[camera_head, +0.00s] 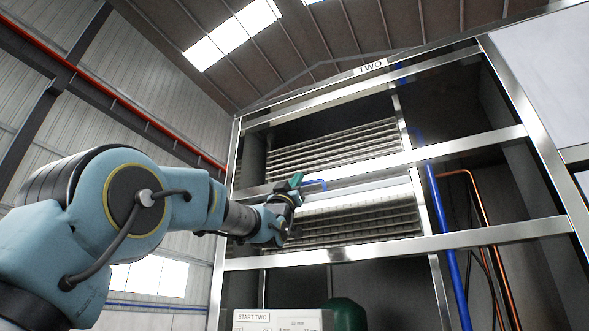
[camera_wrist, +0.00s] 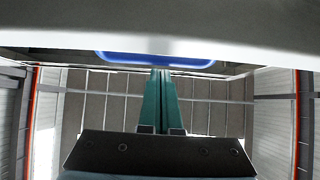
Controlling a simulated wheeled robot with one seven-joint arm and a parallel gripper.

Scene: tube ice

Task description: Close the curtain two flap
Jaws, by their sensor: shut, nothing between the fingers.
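The machine marked TWO (camera_head: 371,67) stands in front of me with a metal frame and horizontal slats behind it. A pale horizontal panel (camera_head: 365,198), which looks like the curtain flap, lies across the slats just below the middle crossbar; how far it is open I cannot tell. A blue handle (camera_head: 316,182) shows near its left end, and it also appears in the wrist view (camera_wrist: 158,60). My gripper (camera_head: 296,181) is beside the handle at its left, with its teal fingers (camera_wrist: 160,72) together and empty. The fingertips reach the handle's lower edge in the wrist view; contact is unclear.
Metal crossbars (camera_head: 480,143) and uprights (camera_head: 540,130) frame the machine close around my arm. Blue pipes (camera_head: 446,240) and a copper pipe (camera_head: 486,240) run at the right. A START TWO box (camera_head: 280,321) and a green rounded object (camera_head: 345,313) are below.

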